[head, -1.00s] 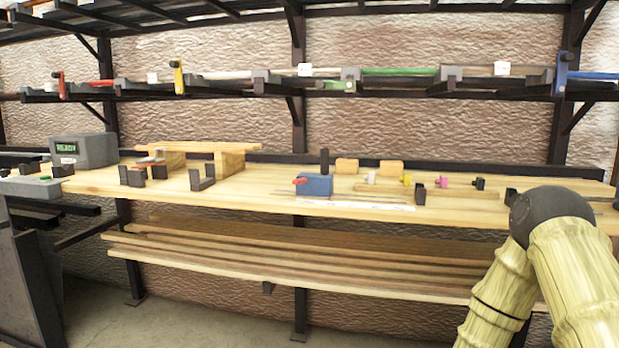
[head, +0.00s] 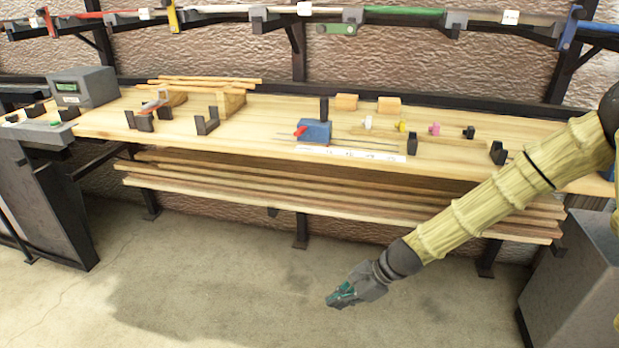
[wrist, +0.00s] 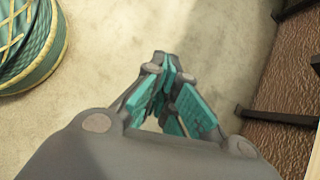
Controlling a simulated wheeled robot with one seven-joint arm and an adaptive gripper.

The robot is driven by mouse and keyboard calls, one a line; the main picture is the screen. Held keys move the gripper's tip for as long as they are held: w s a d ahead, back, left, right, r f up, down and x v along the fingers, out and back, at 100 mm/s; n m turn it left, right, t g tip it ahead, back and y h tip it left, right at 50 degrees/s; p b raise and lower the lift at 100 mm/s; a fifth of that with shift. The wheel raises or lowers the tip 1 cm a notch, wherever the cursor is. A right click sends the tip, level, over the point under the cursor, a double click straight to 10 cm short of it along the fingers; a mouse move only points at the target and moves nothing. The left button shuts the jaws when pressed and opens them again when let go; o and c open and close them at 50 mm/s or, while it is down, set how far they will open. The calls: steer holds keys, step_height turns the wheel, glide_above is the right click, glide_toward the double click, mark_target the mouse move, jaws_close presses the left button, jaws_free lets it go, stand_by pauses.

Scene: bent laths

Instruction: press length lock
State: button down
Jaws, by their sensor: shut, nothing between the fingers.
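My gripper (head: 343,297) hangs over the bare floor in front of the bench, well below the benchtop and apart from everything. In the wrist view my gripper (wrist: 167,68) has its teal finger pads together, with nothing between them. I cannot tell for sure which part is the length lock. White, yellow, pink and black knobs (head: 468,132) stand in a row to the right of the blue block.
A grey box with a green display (head: 83,87) stands at the bench's left end. Dark U-shaped holders (head: 207,121) stand on the bench. Long laths (head: 330,195) lie on a shelf below. A rail with coloured clamps runs above. The floor (head: 220,270) in front is clear.

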steer(key=w+r+m+t+y+p, duration=0.1)
steer(key=w+r+p, duration=0.25)
steer(key=r, duration=0.55)
steer(key=w+r+m+y+p, duration=0.2)
steer(key=w+r+p, duration=0.15)
steer(key=r, duration=0.65)
steer(key=m+t+y+p, duration=0.1)
steer(key=m+y+p, duration=0.15)
steer(key=p, duration=0.55)
glide_toward(301, 131)
steer(key=s+d+f, duration=0.2)
steer(key=s+f, duration=0.2)
steer(key=f, duration=0.2)
steer(key=w+r, duration=0.2)
steer(key=w, duration=0.1)
steer(key=shift+r+y+p, duration=0.25)
steer(key=shift+p, duration=0.1)
steer(key=shift+f, duration=0.1)
steer(key=shift+a, duration=0.1)
steer(key=x, duration=0.9)
steer(key=shift+w+a+f, duration=0.15)
steer(key=shift+a, duration=0.15)
